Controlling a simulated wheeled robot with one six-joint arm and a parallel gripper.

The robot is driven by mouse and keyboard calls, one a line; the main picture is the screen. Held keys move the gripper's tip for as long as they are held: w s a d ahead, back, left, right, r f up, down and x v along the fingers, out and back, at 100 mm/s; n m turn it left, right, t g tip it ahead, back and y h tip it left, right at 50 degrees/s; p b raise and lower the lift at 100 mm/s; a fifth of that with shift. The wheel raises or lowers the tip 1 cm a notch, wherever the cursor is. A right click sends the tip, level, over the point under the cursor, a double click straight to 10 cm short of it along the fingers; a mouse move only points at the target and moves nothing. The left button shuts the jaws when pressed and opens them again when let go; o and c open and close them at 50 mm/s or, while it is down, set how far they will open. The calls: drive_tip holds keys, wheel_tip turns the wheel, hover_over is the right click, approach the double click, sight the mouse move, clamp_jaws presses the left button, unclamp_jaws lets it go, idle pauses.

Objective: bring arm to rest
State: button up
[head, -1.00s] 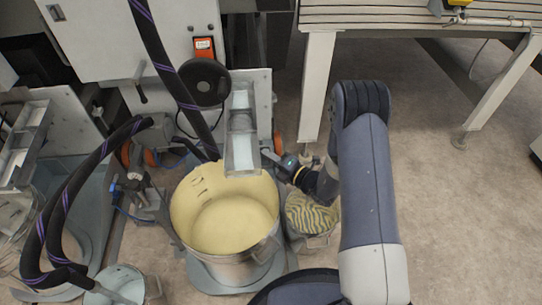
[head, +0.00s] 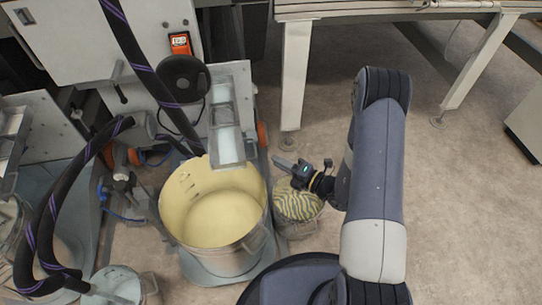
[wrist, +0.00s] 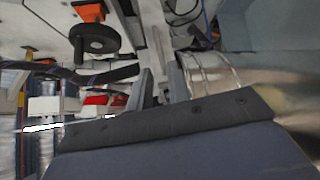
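My arm reaches up the right of the head view, bends at the elbow, and ends in my gripper (head: 283,165) near the middle. The gripper points left, above and behind a small bucket (head: 298,205) with a striped yellow-and-dark top. It is beside the large bucket (head: 258,240) and right of the metal chute (head: 226,130). In the wrist view my gripper (wrist: 162,88) shows two grey fingers with a gap between them and nothing held.
The large bucket holds pale yellow coating below the chute. A coater cabinet (head: 95,45) with a black handwheel (head: 183,78) and thick dark hoses (head: 135,60) stands left. A table leg (head: 294,75) rises behind. Open floor (head: 470,220) lies right.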

sight(255, 147)
drive_tip(key=shift+s+d, duration=0.15)
drive_tip(key=shift+d, duration=0.1)
drive_tip(key=b+x, duration=0.2)
drive_tip(key=x, duration=0.9)
drive_tip(key=shift+d+r, duration=0.1)
drive_tip(key=shift+r, duration=0.1)
